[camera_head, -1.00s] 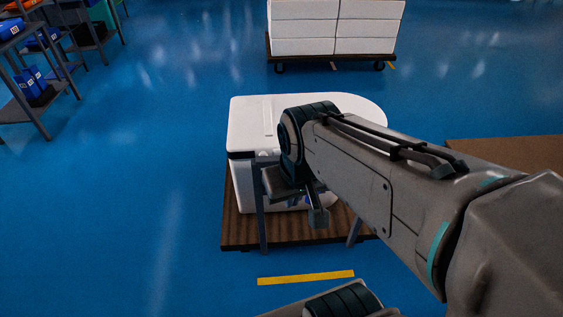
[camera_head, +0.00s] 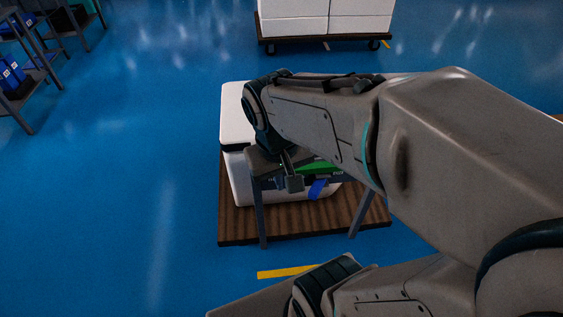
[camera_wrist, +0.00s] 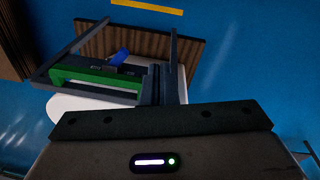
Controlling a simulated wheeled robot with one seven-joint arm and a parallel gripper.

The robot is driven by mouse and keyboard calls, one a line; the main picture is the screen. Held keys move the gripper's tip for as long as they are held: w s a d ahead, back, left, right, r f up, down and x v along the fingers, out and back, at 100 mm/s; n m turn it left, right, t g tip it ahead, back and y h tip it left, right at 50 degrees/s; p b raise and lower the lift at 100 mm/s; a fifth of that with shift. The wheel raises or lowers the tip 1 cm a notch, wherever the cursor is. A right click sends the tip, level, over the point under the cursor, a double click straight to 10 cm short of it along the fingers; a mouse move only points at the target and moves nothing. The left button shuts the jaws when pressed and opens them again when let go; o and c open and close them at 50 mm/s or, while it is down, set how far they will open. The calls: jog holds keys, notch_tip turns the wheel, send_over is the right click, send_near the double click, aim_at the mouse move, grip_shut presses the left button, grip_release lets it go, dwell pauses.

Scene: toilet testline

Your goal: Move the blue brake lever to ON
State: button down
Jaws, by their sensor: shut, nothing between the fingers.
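The blue brake lever (camera_head: 317,189) shows at the front of a grey frame with a green strip (camera_head: 318,168), right of my gripper. It also shows in the wrist view (camera_wrist: 119,57), angled up from the frame beside the green strip (camera_wrist: 85,80). My gripper (camera_head: 292,184) is shut and empty, pointing down near the left part of the frame. In the wrist view my gripper (camera_wrist: 154,85) shows as dark fingers together, to the right of the lever and apart from it in the picture. Any ON marking is too small to read.
A white toilet-shaped unit (camera_head: 236,112) stands behind the frame on a brown wooden pallet (camera_head: 236,225), partly hidden by my arm. A cart with white boxes (camera_head: 325,38) is farther back. Shelves with blue items (camera_head: 12,72) stand at left. Blue floor is clear between.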

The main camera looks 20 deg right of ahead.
jog(key=w+d+f+m+g+h+b, duration=0.1)
jog(key=w+d+f+g+h+b, duration=0.2)
jog(key=f+b, duration=0.45)
jog(key=w+d+f+g+h+b, duration=0.15)
jog(key=f+h+b, duration=0.35)
jog(key=f, duration=0.5)
jog(key=w+a+f+t+h+b, duration=0.1)
jog(key=w+a+f+h+b, duration=0.2)
jog(key=w+f+h+b, duration=0.5)
notch_tip(320, 180, down, 3)
jog(key=shift+w+a+r+t+h, duration=0.2)
jog(key=shift+w+a+t+h, duration=0.25)
jog(key=shift+w, duration=0.2)
jog(key=shift+d, duration=0.15)
jog(key=b, duration=0.2)
send_near(318, 186)
jog(key=d, duration=0.1)
jog(key=d+f, duration=0.1)
jog(key=d, duration=0.2)
jog(key=shift+w+f, duration=0.2)
jog(key=shift+f, duration=0.2)
jog(key=shift+n, duration=0.3)
